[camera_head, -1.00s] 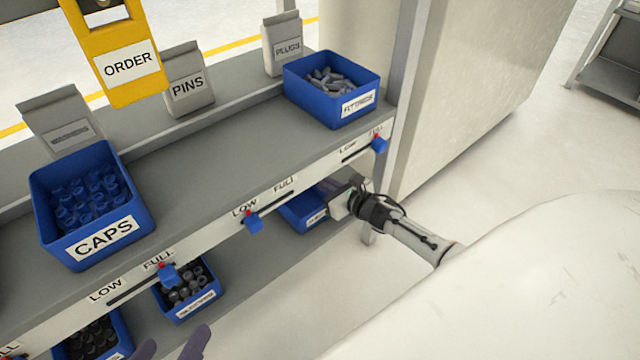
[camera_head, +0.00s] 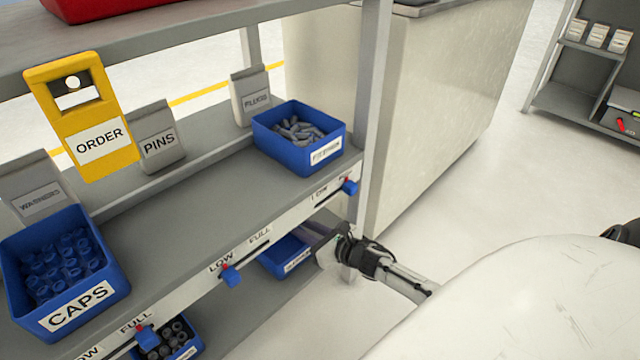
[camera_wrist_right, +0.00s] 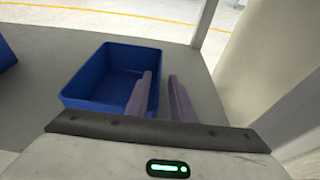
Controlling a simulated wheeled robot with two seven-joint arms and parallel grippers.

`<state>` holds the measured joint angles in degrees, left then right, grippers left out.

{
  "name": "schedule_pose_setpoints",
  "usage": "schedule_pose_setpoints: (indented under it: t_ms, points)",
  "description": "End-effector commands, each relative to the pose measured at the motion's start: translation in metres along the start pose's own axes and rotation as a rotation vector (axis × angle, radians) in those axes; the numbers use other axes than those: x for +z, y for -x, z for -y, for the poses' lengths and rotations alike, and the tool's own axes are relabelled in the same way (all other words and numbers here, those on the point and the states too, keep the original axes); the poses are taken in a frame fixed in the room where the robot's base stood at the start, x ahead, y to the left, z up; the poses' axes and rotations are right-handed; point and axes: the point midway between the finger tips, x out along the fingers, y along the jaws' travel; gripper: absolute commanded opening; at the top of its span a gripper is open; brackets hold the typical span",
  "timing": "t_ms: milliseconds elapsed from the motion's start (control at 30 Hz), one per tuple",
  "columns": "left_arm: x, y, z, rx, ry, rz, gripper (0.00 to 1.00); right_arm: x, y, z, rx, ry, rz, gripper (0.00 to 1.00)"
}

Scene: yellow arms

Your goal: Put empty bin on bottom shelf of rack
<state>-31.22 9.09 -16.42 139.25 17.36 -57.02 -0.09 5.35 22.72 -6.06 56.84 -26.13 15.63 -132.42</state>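The empty blue bin (camera_wrist_right: 108,75) stands on the bottom shelf (camera_wrist_right: 180,62) of the rack in the right wrist view. In the head view its front part (camera_head: 284,256) shows below the rack's middle shelf, whose edge hides the rest. My right gripper (camera_wrist_right: 160,95) has its two fingers apart with a gap between them. In the head view the right gripper (camera_head: 326,245) is beside the bin's right end, near the rack's front post. My left gripper is out of the head view.
On the middle shelf (camera_head: 190,200) stand a blue CAPS bin (camera_head: 85,318) and a blue fittings bin (camera_head: 325,153). Another bin of dark parts (camera_head: 182,352) is on the bottom shelf to the left. A rack post (camera_head: 368,120) stands close to my right arm. The floor (camera_head: 450,180) at right is clear.

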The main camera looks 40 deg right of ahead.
Motion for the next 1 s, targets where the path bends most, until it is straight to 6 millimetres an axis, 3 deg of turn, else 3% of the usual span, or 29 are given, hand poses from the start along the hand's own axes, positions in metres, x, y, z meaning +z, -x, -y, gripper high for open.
schedule_pose_setpoints:
  t_ms: [33,200,400,1000]
  points:
    - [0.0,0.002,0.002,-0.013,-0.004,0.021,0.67,0.003,0.015,0.0,0.0,-0.001,-0.004,0.22]
    - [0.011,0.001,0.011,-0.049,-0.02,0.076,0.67,0.003,0.051,0.0,0.0,-0.001,-0.002,0.22]
    - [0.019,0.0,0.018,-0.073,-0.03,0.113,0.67,0.001,0.077,0.0,0.0,0.0,-0.001,0.22]
    - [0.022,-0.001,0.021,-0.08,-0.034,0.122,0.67,0.0,0.083,0.0,0.0,0.0,0.0,0.22]
